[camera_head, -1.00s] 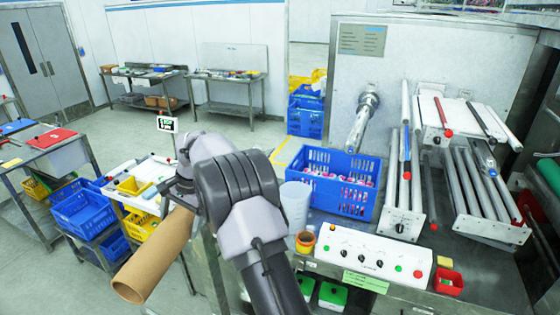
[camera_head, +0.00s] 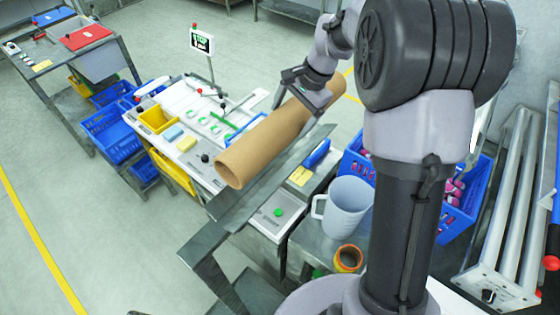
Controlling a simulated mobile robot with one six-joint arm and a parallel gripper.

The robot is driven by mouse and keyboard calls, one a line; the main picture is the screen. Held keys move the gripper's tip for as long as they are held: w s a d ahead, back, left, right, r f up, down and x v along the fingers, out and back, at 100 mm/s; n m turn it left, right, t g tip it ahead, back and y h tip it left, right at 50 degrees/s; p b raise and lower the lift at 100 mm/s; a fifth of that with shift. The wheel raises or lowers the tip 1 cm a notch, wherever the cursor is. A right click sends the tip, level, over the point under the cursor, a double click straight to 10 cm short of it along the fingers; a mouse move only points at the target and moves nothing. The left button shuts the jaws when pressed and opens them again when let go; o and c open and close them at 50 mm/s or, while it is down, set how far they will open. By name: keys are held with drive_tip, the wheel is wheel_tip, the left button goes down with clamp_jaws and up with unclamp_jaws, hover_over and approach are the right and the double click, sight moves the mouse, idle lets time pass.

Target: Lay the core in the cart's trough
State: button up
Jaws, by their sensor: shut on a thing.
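The core (camera_head: 248,155) is a long brown cardboard tube with an open near end. My gripper (camera_head: 300,98) is shut on it near its far end, with a finger on each side. A long grey metal trough (camera_head: 240,208) runs diagonally under and beside the core, roughly in line with it. The core covers part of the trough, and I cannot tell whether the two touch. My own arm fills the right side of the view.
A white jug (camera_head: 345,208) and an orange-rimmed pot (camera_head: 348,259) stand right of the trough. A blue crate (camera_head: 458,215) is partly behind my arm. A worktop with a yellow bin (camera_head: 158,120) lies left. Open floor (camera_head: 60,190) is farther left.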

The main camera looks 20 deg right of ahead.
sight(280, 143)
drive_tip(key=s+a+f+b, duration=0.1)
drive_tip(key=s+a, duration=0.1)
drive_tip(key=s, duration=0.8)
drive_tip(key=s+a+f+b, duration=0.1)
drive_tip(key=s+a, duration=0.2)
drive_tip(key=s, duration=0.8)
drive_tip(key=w+p, duration=0.1)
drive_tip(key=w, duration=0.4)
drive_tip(key=w+f+p, duration=0.1)
drive_tip(key=w, duration=0.4)
drive_tip(key=w+p, duration=0.1)
drive_tip(key=w, duration=0.5)
drive_tip(key=shift+d+f+p, duration=0.3)
drive_tip(key=shift+w+f, duration=0.25)
drive_tip(key=shift+w, duration=0.05)
drive_tip(key=shift+f, duration=1.65)
